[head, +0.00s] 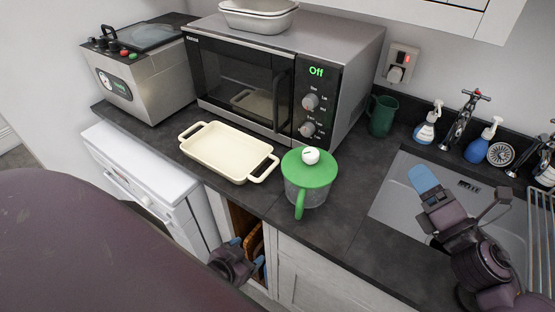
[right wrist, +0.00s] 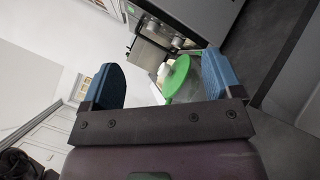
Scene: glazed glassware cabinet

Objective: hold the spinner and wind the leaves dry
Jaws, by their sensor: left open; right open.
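The spinner has a green lid (head: 312,172) with a white knob (head: 311,156), a green handle (head: 299,206) and a see-through bowl (head: 320,193). It stands upright on the dark worktop in front of the microwave. My left gripper (head: 247,252) is open, low in front of the worktop edge, left of the spinner and apart from it. My right gripper (head: 448,196) is open over the sink area, right of the spinner. In the right wrist view the spinner's lid (right wrist: 178,74) shows beyond the open fingers (right wrist: 163,82), not touching them. I cannot make out leaves inside.
A cream baking dish (head: 228,152) lies left of the spinner. A microwave (head: 280,75) showing "Off" stands behind. A green mug (head: 382,115), soap bottles (head: 426,129) and a tap (head: 462,120) are by the sink (head: 400,198). Worktop right of the spinner is clear.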

